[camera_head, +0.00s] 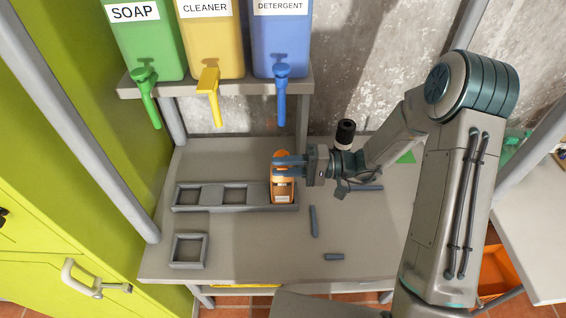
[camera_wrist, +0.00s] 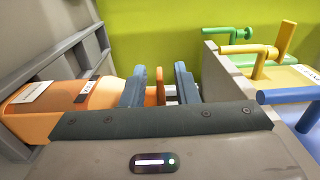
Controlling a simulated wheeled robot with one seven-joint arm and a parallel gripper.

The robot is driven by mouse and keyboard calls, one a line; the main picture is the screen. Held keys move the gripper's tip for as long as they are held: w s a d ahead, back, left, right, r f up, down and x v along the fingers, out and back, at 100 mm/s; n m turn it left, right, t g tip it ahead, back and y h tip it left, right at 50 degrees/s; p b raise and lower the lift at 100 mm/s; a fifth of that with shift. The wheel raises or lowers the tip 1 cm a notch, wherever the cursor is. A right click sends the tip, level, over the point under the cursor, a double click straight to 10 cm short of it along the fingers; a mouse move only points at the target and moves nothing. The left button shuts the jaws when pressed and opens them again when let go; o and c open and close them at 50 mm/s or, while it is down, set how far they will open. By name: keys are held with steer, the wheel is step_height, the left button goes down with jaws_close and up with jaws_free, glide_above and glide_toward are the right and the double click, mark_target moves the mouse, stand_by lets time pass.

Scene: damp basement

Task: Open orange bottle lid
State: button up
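The orange bottle (camera_head: 282,190) stands upright in the right end of a grey rack (camera_head: 236,208) on the table. Its body also shows in the wrist view (camera_wrist: 50,122), with pale labels. My gripper (camera_head: 288,165) is at the top of the bottle, reaching in from the right. In the wrist view my gripper (camera_wrist: 160,88) has its two blue fingers apart. An orange piece at the bottle's top, seemingly the lid (camera_wrist: 159,84), shows between them, with a gap to the right-hand finger. The near finger overlaps the bottle's upper part; contact is unclear.
Soap, cleaner and detergent dispensers (camera_head: 220,45) stand on a shelf (camera_head: 190,88) behind the table, with levers hanging down. A black-topped bottle (camera_head: 345,133) stands behind my gripper.

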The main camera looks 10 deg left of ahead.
steer(key=shift+a, duration=0.25)
jaws_close()
steer(key=shift+d, duration=0.1)
steer(key=shift+r, duration=0.1)
